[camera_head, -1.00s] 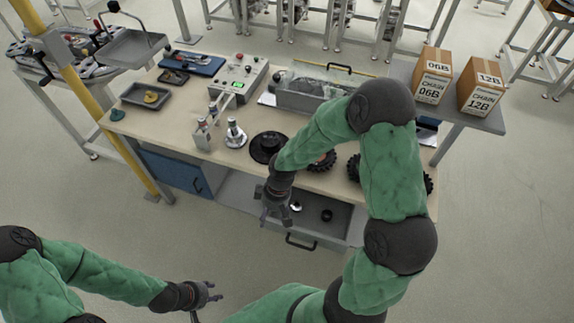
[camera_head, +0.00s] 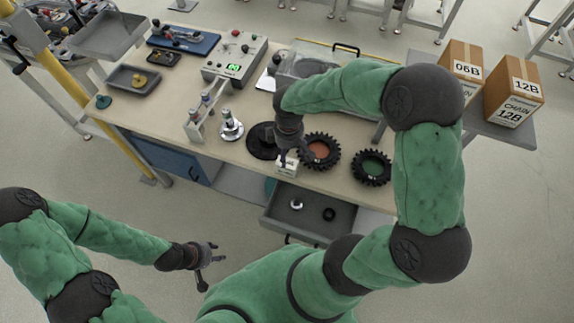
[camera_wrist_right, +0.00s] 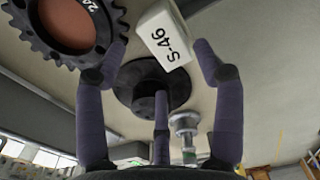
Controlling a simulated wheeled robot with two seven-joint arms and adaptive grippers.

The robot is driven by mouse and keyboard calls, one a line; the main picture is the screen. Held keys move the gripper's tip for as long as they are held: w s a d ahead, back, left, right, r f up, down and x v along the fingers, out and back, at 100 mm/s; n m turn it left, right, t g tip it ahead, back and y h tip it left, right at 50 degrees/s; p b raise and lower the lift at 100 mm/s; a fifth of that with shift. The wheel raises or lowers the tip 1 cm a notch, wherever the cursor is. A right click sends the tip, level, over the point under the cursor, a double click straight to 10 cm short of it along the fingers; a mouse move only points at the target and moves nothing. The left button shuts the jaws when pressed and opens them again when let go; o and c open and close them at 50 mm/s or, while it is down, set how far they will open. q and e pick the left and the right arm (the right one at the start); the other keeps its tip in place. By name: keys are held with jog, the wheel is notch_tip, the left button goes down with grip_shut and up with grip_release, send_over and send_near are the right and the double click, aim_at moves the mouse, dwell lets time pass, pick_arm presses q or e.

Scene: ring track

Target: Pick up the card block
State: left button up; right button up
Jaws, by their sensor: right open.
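The card block is a small white block marked S-46. In the right wrist view the card block (camera_wrist_right: 163,40) lies between and just beyond my fingertips, and in the head view it (camera_head: 287,168) sits at the table's front edge, partly covered by my gripper. My right gripper (camera_head: 290,154) is open over the block; in the wrist view its fingers (camera_wrist_right: 161,62) are spread around it, and I cannot tell whether any touches. My left gripper (camera_head: 212,264) is open and empty, low in front of the table.
A black round base (camera_head: 262,142) and a toothed ring with an orange centre (camera_head: 319,151) flank the block closely. A green-centred ring (camera_head: 371,167) lies further right. An open drawer (camera_head: 270,213) juts out below the table edge.

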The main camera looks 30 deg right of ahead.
aim_at(288, 160)
jog(key=shift+f, duration=0.75)
notch_tip(288, 160, down, 5)
jog(key=shift+w+f+b, duration=0.1)
jog(key=shift+w+b, duration=0.05)
jog(key=shift+b, duration=0.8)
jog(key=c, duration=1)
